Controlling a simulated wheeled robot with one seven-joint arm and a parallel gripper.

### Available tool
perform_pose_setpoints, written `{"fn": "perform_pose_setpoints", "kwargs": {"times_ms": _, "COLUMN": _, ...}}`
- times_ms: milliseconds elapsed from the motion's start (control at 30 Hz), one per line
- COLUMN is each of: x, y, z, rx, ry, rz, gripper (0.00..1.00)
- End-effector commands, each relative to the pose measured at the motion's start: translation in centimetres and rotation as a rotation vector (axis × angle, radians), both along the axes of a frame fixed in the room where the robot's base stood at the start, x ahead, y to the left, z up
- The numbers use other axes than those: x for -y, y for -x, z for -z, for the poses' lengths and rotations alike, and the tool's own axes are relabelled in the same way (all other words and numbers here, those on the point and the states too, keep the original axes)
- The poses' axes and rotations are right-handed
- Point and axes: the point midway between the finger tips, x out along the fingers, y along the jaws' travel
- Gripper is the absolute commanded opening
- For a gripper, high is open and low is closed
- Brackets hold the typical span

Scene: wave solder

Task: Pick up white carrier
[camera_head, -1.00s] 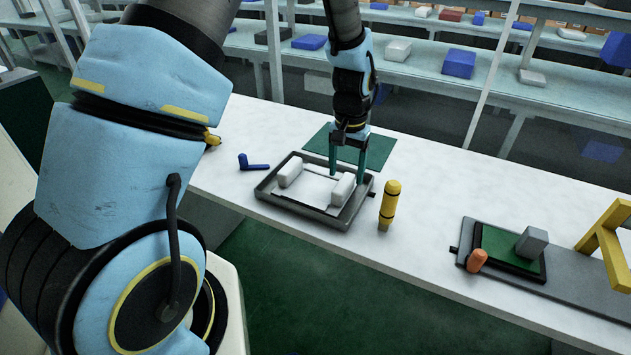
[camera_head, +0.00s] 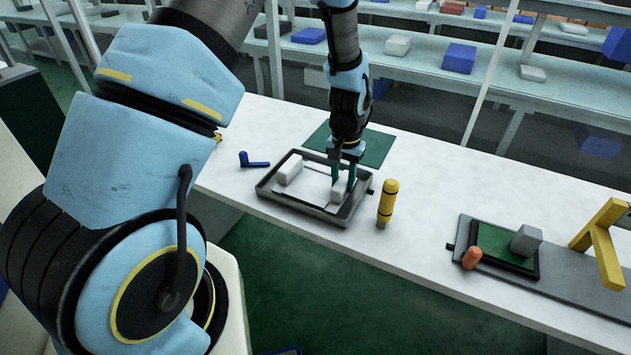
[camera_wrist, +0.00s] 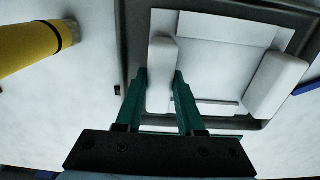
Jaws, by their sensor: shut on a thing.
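The white carrier (camera_head: 314,185) is a flat white plate with a raised white block at each end. It lies in a dark grey tray (camera_head: 290,206) on the white bench. My gripper (camera_head: 345,184) reaches down at the carrier's right end in the head view. In the wrist view, the carrier (camera_wrist: 212,62) fills the upper middle, and the green fingers of my gripper (camera_wrist: 161,78) stand on either side of one end block. The gripper is shut on that block. The fingers hide part of the block, and I cannot tell any gap beneath the carrier.
A yellow cylinder (camera_head: 387,204) stands just right of the tray and shows in the wrist view (camera_wrist: 30,45). A blue angled tool (camera_head: 253,161) lies left, and a green mat (camera_head: 378,149) behind. A grey fixture with a green board (camera_head: 507,247) and a yellow bracket (camera_head: 603,243) are at right.

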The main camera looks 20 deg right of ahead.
Motion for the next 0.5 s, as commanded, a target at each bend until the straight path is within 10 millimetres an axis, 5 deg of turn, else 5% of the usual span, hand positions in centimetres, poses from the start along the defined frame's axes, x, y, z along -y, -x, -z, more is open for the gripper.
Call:
{"fn": "perform_pose_setpoints", "kwargs": {"times_ms": 233, "x": -0.01, "y": -0.01, "z": -0.01, "rx": 0.000, "ry": 0.000, "rz": 0.000, "gripper": 0.01}}
{"fn": "perform_pose_setpoints", "kwargs": {"times_ms": 500, "x": -0.01, "y": -0.01, "z": -0.02, "rx": 0.000, "ry": 0.000, "rz": 0.000, "gripper": 0.00}}
